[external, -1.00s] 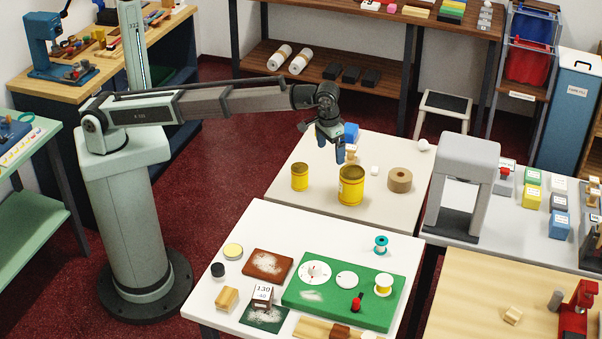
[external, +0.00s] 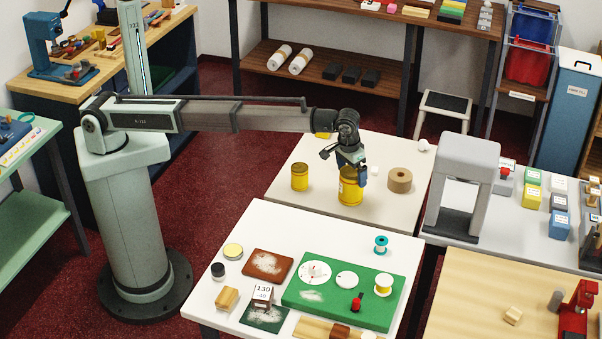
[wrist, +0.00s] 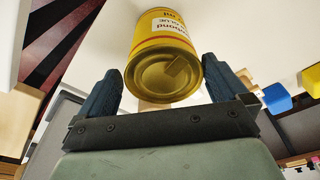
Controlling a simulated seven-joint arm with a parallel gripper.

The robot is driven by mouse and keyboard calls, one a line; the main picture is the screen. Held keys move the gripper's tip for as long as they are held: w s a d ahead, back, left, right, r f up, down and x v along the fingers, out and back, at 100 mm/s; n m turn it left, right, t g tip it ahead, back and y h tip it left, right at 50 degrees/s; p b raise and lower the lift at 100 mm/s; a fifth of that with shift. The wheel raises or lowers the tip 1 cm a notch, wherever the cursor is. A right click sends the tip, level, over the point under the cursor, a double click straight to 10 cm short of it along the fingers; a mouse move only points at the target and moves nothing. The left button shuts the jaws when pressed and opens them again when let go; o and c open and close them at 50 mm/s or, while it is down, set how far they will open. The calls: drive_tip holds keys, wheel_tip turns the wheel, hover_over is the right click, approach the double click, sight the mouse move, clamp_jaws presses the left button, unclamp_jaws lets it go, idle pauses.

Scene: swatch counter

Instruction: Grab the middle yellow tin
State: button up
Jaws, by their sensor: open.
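A large yellow tin (external: 349,192) with a pale label stands upright on the back white table, right of a smaller yellow tin (external: 300,178). Part of another yellow thing (external: 322,135) shows behind my arm. My gripper (external: 352,174) is pointed down at the large tin's top and hides part of it. In the wrist view the large tin (wrist: 165,75) shows its gold lid and label between the two blue fingers of my open gripper (wrist: 160,76). Whether a finger touches the tin I cannot tell.
A brown ring-shaped roll (external: 399,180) and a small white piece (external: 375,171) stand right of the large tin. A blue block (wrist: 277,98) and a yellow object (wrist: 312,78) show at the right of the wrist view. The front table (external: 225,315) holds a green board.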

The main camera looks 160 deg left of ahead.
drive_tip(key=shift+s+a+f, duration=0.15)
drive_tip(key=shift+a+f, duration=0.05)
drive_tip(key=shift+f, duration=1.15)
drive_tip(key=shift+s+a+f, duration=0.1)
drive_tip(key=shift+a+f, duration=0.05)
drive_tip(key=shift+f, duration=1.15)
drive_tip(key=shift+c, duration=0.5)
drive_tip(key=c, duration=1.1)
